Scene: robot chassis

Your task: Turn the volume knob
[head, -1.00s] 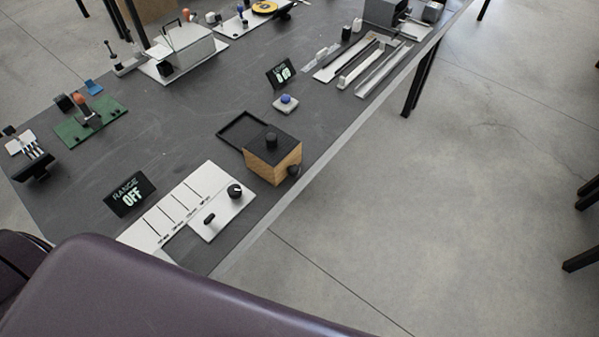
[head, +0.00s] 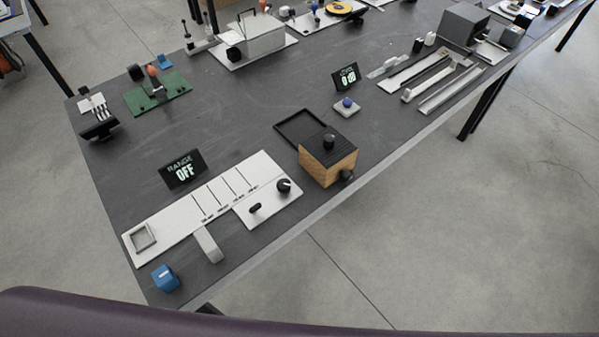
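No label for a volume knob is readable, so I cannot tell which knob it is. A round black knob (head: 283,186) with a pale mark sits on a white panel (head: 284,206) at the table's front edge. A small black oblong switch (head: 255,207) is beside it. A wooden box (head: 318,170) with a dark top stands to the right, with a black knob (head: 329,141) on top and another dark knob (head: 346,175) on its side. A black display (head: 182,169) reads "RANGE OFF". Neither of my grippers is in view.
The dark table (head: 220,120) runs diagonally to the upper right. A blue cube (head: 165,278) and a grey block (head: 208,245) lie near its front left. A blue-topped button (head: 347,104) and a small display (head: 345,77) stand beyond the wooden box. Open floor lies right.

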